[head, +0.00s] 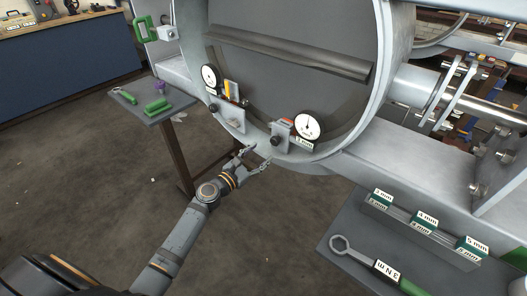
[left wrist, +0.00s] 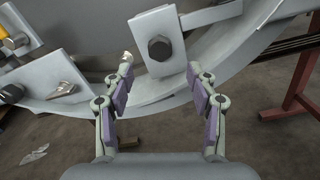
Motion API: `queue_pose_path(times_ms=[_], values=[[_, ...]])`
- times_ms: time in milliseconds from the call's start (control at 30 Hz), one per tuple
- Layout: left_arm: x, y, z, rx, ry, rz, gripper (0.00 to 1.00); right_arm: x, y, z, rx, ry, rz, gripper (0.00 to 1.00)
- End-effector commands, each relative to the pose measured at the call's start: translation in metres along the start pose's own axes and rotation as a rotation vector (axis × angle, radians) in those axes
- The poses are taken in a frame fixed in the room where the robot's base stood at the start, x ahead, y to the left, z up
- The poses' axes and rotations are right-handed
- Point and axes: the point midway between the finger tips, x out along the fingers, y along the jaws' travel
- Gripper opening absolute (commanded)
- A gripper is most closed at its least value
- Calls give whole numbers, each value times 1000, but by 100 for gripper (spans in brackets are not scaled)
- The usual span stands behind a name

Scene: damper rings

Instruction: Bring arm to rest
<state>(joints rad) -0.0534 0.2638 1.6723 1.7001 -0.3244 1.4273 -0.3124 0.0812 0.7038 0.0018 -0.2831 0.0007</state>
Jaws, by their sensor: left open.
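My left gripper (head: 257,159) is open and empty in the head view, just in front of the lower rim of the large grey ring housing (head: 325,160). In the left wrist view its two fingers (left wrist: 160,95) stand apart, with a bracket plate and dark hex bolt (left wrist: 159,48) beyond and between them. I cannot tell whether a finger touches the bracket. In the head view that bracket appears to be the one beside the right dial gauge (head: 308,126). My right gripper is not in view.
A grey tray (head: 340,243) at the lower right holds a large wrench (head: 365,258) and several green labelled blocks (head: 425,221). A small side table (head: 160,115) at the left holds green-handled tools (head: 157,106). A second dial gauge (head: 209,76) sits at the ring's left. Floor between is clear.

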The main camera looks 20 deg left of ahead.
Motion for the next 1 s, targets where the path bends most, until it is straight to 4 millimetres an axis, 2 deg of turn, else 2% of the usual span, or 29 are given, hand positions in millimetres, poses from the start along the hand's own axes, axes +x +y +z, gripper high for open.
queue_pose_path(times_ms=[133,533,633,667,767,800,867,900,967,1000], values=[[-6,0,0,-1,-1,-1,58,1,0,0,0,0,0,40],[-6,0,0,-1,-1,0,58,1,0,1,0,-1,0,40],[-8,-2,-10,27,21,-1,58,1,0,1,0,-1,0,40],[-9,-4,-19,52,41,-3,58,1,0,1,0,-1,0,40],[-21,-14,-74,223,161,-26,58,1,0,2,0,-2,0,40],[-30,-22,-105,322,227,-49,58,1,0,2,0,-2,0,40],[-48,-35,-154,488,331,-105,58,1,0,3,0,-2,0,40],[-64,-44,-186,601,398,-157,58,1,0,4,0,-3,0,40],[-90,-60,-231,767,486,-249,58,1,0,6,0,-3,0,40],[-109,-71,-259,873,537,-322,58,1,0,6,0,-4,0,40]])
